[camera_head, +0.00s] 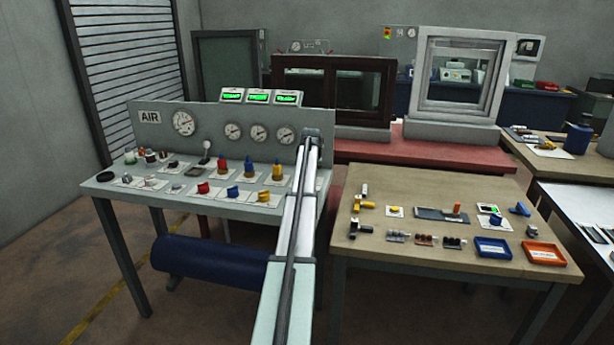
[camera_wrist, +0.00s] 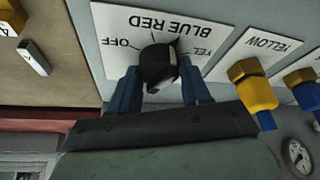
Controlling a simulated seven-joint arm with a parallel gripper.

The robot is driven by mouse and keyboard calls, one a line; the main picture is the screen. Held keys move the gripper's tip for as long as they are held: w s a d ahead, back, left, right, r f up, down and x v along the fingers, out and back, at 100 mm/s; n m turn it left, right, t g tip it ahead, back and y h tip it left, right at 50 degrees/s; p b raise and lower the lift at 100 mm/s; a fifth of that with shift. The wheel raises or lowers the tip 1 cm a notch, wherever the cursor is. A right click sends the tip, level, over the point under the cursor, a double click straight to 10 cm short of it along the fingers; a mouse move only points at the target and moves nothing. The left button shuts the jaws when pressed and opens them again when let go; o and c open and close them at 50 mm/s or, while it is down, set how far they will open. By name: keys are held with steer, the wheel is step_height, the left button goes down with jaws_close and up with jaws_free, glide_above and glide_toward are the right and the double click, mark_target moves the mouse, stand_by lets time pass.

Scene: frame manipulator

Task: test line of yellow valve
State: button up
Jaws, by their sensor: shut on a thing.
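In the wrist view my gripper (camera_wrist: 157,90) is shut on a black selector knob (camera_wrist: 158,62), one blue finger on each side. The knob sits on a white plate (camera_wrist: 110,22) marked OFF, BLUE, RED and a partly hidden YEL; I cannot tell its exact setting. Beside it, a card (camera_wrist: 262,45) reads YELLOW, with a brass-and-yellow fitting (camera_wrist: 258,92) at its edge. In the head view a yellow valve fitting (camera_head: 277,172) and yellow knob (camera_head: 264,196) stand on the grey bench (camera_head: 160,200). My arm hides the gripper and selector there.
The upright panel holds a large gauge (camera_head: 183,123) and smaller gauges (camera_head: 259,132), with green displays (camera_head: 258,97) on top. Red and blue fittings (camera_head: 248,166) stand nearby. A wooden table (camera_head: 360,260) with small parts, a blue tray (camera_head: 493,248) and orange tray (camera_head: 544,253) is right.

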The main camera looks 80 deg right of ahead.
steer(key=shift+c, duration=1)
steer(key=m+g, duration=0.1)
steer(key=m, duration=0.2)
steer(key=shift+w+m+h, duration=0.15)
steer(key=shift+m+h, duration=0.15)
steer(key=shift+m, duration=0.1)
steer(key=m+g, duration=0.2)
steer(key=m, duration=0.2)
steer(key=shift+w+m, duration=0.1)
steer(key=shift+m, duration=0.6)
steer(key=o, duration=1)
steer(key=shift+o, duration=0.2)
